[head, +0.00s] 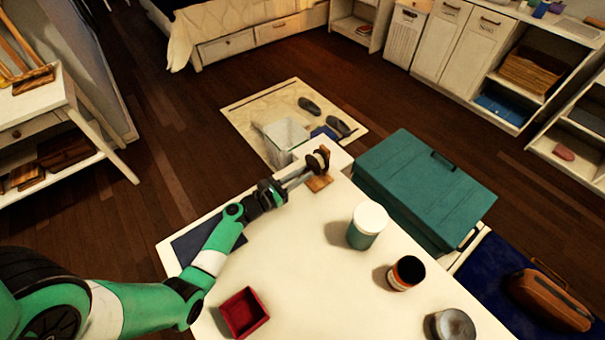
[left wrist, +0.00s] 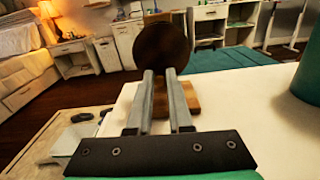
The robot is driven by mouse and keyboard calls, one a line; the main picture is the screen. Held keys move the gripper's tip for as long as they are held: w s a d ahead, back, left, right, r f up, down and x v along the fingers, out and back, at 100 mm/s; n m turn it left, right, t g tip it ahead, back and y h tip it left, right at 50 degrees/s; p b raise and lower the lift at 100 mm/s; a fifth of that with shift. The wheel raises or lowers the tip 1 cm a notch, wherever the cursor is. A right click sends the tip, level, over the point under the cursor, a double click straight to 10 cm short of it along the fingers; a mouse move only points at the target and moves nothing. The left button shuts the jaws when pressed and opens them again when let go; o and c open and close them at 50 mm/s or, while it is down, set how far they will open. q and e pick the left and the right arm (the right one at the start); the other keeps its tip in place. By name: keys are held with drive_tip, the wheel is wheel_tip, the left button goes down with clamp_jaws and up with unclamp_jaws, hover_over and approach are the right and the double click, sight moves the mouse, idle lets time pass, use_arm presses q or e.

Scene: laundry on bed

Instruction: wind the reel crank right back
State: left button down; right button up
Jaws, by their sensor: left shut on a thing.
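The reel (head: 318,161) stands on a small wooden base (head: 319,183) at the far corner of the white table. In the left wrist view the reel shows as a dark round disc (left wrist: 162,52) straight ahead, above its wooden base (left wrist: 180,98). My left gripper (head: 305,170) reaches to the reel from the left. Its two fingers (left wrist: 160,80) are close together and end at the disc's lower edge. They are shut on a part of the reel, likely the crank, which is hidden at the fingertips. My right gripper is not in view.
On the white table (head: 290,260) stand a teal jar with a white lid (head: 367,225), a dark-topped jar (head: 406,273), a grey round tin (head: 452,326) and a red open box (head: 243,312). A teal chest (head: 425,188) stands beside the table. A bin (head: 285,140) is beyond the far edge.

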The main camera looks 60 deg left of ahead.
use_arm(q)
drive_tip(key=m, duration=0.1)
drive_tip(key=m+b, duration=0.1)
drive_tip(key=m, duration=0.1)
drive_tip(key=shift+a+b, duration=0.3)
drive_tip(key=shift+a, duration=0.05)
drive_tip(key=shift+s+a+r+m+b, duration=0.1)
drive_tip(key=shift+m+b, duration=0.1)
drive_tip(key=shift+m, duration=0.45)
drive_tip(key=shift+w+a+r+m+b, duration=0.1)
drive_tip(key=shift+r+m+b, duration=0.1)
drive_tip(key=shift+m, duration=0.5)
drive_tip(key=shift+s+a+r+m+b, duration=0.1)
drive_tip(key=shift+m+b, duration=0.1)
drive_tip(key=shift+m, duration=0.45)
drive_tip(key=c, duration=0.8)
unclamp_jaws()
drive_tip(key=shift+c, duration=0.2)
drive_tip(key=s, duration=0.3)
drive_tip(key=s+d+p, duration=0.1)
drive_tip(key=s, duration=0.3)
drive_tip(key=s+d, duration=0.1)
drive_tip(key=s, duration=0.3)
drive_tip(key=shift+s+p, duration=0.25)
drive_tip(key=shift+p, duration=0.15)
